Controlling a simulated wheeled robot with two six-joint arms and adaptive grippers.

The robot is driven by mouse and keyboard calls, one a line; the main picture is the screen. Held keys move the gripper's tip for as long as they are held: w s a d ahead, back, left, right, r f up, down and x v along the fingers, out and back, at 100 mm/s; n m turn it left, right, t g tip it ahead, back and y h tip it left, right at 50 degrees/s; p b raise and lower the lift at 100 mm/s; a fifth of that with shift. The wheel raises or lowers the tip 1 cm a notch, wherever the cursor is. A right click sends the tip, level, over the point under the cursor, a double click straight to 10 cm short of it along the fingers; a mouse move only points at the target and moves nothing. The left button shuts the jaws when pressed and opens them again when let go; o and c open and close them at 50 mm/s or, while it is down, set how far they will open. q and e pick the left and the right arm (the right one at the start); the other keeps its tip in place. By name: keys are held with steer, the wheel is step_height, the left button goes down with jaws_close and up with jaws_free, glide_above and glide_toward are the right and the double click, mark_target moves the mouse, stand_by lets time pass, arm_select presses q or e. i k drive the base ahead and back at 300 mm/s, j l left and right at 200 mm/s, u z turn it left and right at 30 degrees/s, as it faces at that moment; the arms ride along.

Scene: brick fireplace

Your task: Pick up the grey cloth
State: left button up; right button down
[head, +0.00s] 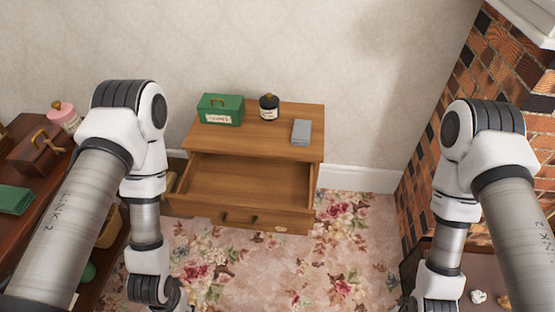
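A small grey folded cloth (301,131) lies on the right part of the top of a wooden dresser (265,135), near its front edge. My two arms come down on the left and right sides of the picture, well apart from the cloth. Both grippers are cut off below the bottom edge of the view, so their fingers do not show.
A green box (220,110) and a dark lidded jar (269,106) stand on the dresser beside the cloth. The dresser's open, empty drawer (250,182) juts forward. A shelf with a green cloth (15,200) is at left. A brick fireplace (480,75) is at right. Floral carpet lies clear between.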

mark_target(302, 128)
steer(key=i+l+z, duration=0.15)
steer(key=i+l, duration=0.15)
steer(key=i+l+z, duration=0.2)
steer(key=i, duration=0.2)
steer(key=i+l+z, duration=0.15)
steer(key=i, duration=0.25)
